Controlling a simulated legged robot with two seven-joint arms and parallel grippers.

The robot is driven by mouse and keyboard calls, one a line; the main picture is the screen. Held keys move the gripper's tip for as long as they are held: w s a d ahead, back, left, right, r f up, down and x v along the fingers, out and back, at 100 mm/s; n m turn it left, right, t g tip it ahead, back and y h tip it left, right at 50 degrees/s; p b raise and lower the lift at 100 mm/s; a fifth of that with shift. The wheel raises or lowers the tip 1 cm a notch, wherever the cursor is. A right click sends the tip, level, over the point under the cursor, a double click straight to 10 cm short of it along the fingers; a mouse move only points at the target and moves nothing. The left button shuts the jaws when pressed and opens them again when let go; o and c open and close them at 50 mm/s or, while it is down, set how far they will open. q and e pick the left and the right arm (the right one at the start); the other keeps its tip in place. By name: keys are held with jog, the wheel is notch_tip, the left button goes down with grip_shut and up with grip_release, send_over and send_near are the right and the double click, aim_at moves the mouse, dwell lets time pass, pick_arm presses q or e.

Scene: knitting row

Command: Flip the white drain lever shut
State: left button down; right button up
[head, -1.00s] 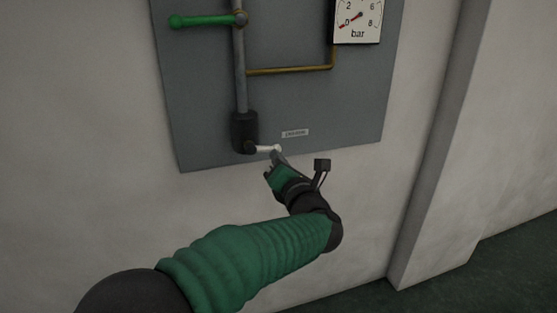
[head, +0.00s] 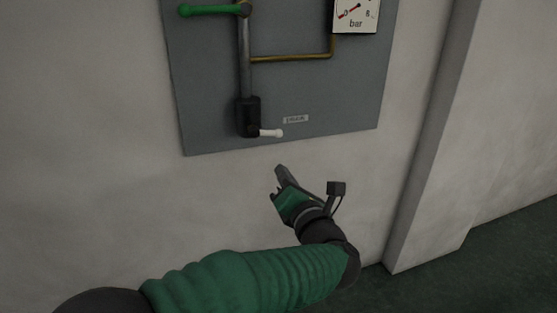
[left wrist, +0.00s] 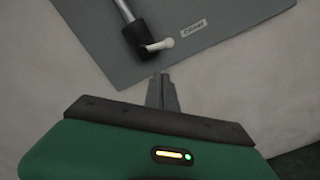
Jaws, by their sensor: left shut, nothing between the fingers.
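The white drain lever (head: 270,133) sticks out to the right from the black valve body (head: 248,117) at the bottom of the grey panel. It lies about horizontal, with a rounded tip. It also shows in the left wrist view (left wrist: 160,45), just beyond the fingertips. My left gripper (head: 281,172) is below and slightly right of the lever tip, apart from it, in front of the wall under the panel edge. Its fingers (left wrist: 162,78) are shut and empty. My right gripper is in neither view.
The grey panel (head: 330,110) carries a small label (head: 296,119), a green lever (head: 210,9), a brass pipe (head: 290,58) and a bar gauge (head: 356,14). A wall pillar (head: 430,140) stands to the right.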

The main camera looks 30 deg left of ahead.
pick_arm(q)
jog(key=d+p, duration=0.1)
jog(key=d, duration=0.1)
jog(key=m+p, duration=0.2)
jog(key=p, duration=0.3)
send_near(267, 133)
notch_tip(267, 133, down, 4)
jog(key=w+a, duration=0.2)
jog(key=a, duration=0.1)
jog(key=w+p, duration=0.1)
jog(key=w+r+p, duration=0.2)
jog(key=shift+w+a+r, duration=0.1)
jog(key=shift+w+a, duration=0.25)
jog(key=shift+w, duration=0.05)
